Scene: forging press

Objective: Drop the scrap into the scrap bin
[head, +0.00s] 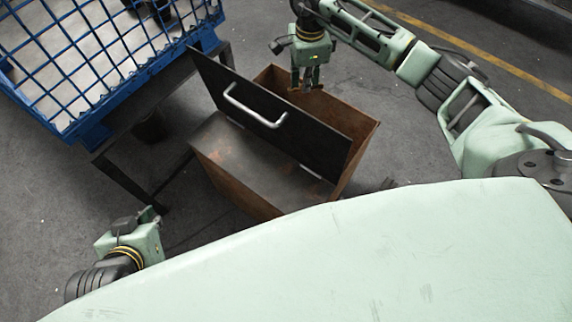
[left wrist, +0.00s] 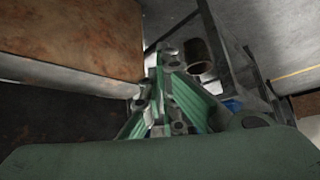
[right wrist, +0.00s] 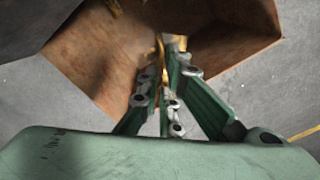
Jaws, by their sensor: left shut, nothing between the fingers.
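The scrap bin (head: 345,115) is a rusty open-topped box in the middle of the head view. A black panel with a light bar handle (head: 240,112) stands tilted across it. My right gripper (head: 306,86) points down over the open far part of the bin. In the right wrist view its fingers (right wrist: 166,45) are close together in front of the rusty inner wall (right wrist: 95,50). A small orange-yellow patch shows at the tips; I cannot tell whether it is scrap held there. My left gripper (head: 150,213) is shut and empty, low at the left, apart from the bin.
A blue wire-mesh crate (head: 95,130) stands on a dark metal stand (head: 125,180) left of the bin. A dark cylinder (head: 150,126) is under it. My pale green body fills the front. Grey floor (head: 440,150) is clear right of the bin.

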